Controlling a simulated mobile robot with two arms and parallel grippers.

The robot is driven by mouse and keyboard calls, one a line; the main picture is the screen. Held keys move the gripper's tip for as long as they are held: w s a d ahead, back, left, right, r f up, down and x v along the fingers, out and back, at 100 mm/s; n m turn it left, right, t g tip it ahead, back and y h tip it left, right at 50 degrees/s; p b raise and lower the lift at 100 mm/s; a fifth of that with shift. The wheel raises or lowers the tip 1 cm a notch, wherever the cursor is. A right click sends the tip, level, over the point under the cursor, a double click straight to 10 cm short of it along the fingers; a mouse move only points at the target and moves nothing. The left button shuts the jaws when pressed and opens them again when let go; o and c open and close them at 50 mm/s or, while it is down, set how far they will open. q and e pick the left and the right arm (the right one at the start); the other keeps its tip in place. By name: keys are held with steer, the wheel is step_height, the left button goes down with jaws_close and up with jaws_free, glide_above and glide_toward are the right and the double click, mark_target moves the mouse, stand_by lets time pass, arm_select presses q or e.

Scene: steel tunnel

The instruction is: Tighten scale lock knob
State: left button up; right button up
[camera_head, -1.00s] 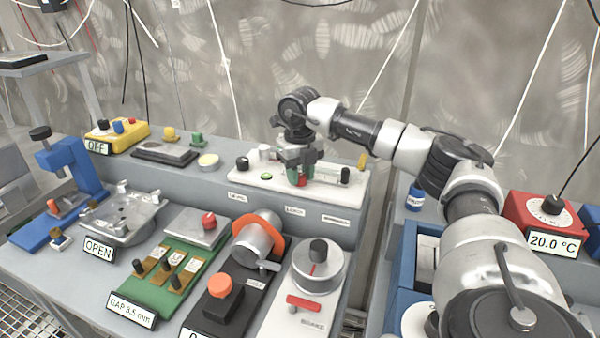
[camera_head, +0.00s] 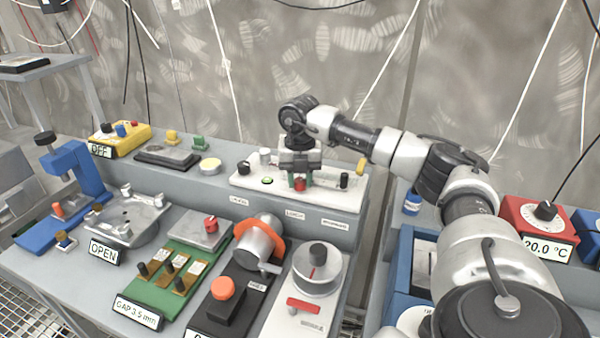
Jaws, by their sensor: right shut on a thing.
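A white panel (camera_head: 238,180) lies on the raised back shelf of the bench. A small red knob (camera_head: 300,185) stands on it. My right gripper (camera_head: 300,182) points down over the panel, with one finger on each side of the red knob, and is shut on it. The gripper body hides part of the panel behind it. The labels below the panel are too small to read surely, so I cannot confirm which knob is the scale lock. My left gripper is not in view.
On the panel, a black knob (camera_head: 243,167) and green button (camera_head: 267,181) are left of my gripper; a black post (camera_head: 344,180) is right. In front stand a cylinder with an orange ring (camera_head: 259,241) and a dial (camera_head: 317,268). A red box (camera_head: 530,227) is far right.

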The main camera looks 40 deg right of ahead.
mark_target(300, 180)
steer(key=m+p, duration=0.3)
steer(key=m, duration=0.3)
steer(key=shift+r, duration=0.15)
steer(key=m+p, duration=0.2)
steer(key=m, duration=0.3)
steer(key=shift+w+m, duration=0.1)
steer(key=shift+m, duration=0.3)
steer(key=o, duration=0.9)
step_height(300, 180, up, 11)
steer(key=shift+f+b, duration=0.2)
steer(key=shift+b, duration=0.35)
